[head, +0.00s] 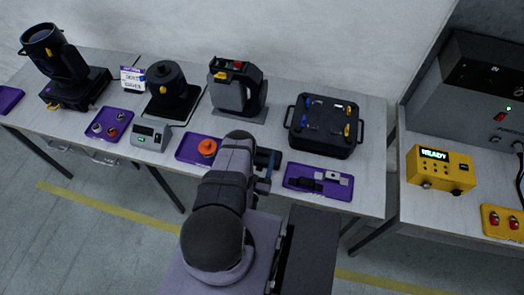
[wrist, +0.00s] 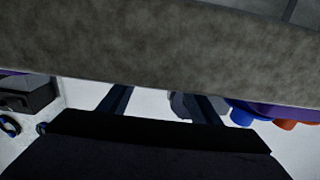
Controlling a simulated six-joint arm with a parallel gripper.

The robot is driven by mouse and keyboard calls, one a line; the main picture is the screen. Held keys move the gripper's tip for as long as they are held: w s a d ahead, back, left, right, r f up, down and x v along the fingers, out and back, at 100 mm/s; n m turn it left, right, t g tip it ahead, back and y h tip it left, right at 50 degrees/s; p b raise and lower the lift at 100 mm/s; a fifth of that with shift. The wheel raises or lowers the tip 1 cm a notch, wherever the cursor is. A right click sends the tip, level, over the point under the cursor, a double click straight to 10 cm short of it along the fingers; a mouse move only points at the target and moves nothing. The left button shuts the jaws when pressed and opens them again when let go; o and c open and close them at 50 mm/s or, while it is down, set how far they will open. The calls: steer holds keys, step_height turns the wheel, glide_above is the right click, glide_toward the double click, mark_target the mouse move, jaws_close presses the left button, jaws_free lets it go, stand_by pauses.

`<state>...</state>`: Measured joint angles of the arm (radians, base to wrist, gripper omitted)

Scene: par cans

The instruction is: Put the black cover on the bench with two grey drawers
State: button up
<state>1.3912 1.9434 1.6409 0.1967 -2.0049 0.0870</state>
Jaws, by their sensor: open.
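The bench (head: 270,95) with a pale grey top runs across the head view, and two grey drawers (head: 105,160) show under its left part. I cannot tell for sure which black item is the cover; a broad black lid-like box (head: 323,140) with side handles and blue and yellow clips sits at the bench's right end. My gripper (head: 266,170) is over the bench's front part, between the orange-knob tray and the right purple tray. In the wrist view its two dark fingers (wrist: 160,105) stand apart with nothing visibly held between them.
Black lamp-like units (head: 68,70), (head: 172,98), (head: 236,92) stand along the bench. Purple trays (head: 108,118), (head: 187,148), (head: 318,193) with small parts lie near its front. A second table at right bears a yellow READY box (head: 440,170). A blurred grey surface (wrist: 150,45) fills the upper wrist view.

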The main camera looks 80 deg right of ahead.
steer(key=shift+a+r+p, duration=0.2)
steer(key=shift+a+p, duration=0.75)
steer(key=shift+p, duration=0.15)
steer(key=shift+a+f+p, duration=0.15)
steer(key=shift+a+p, duration=0.25)
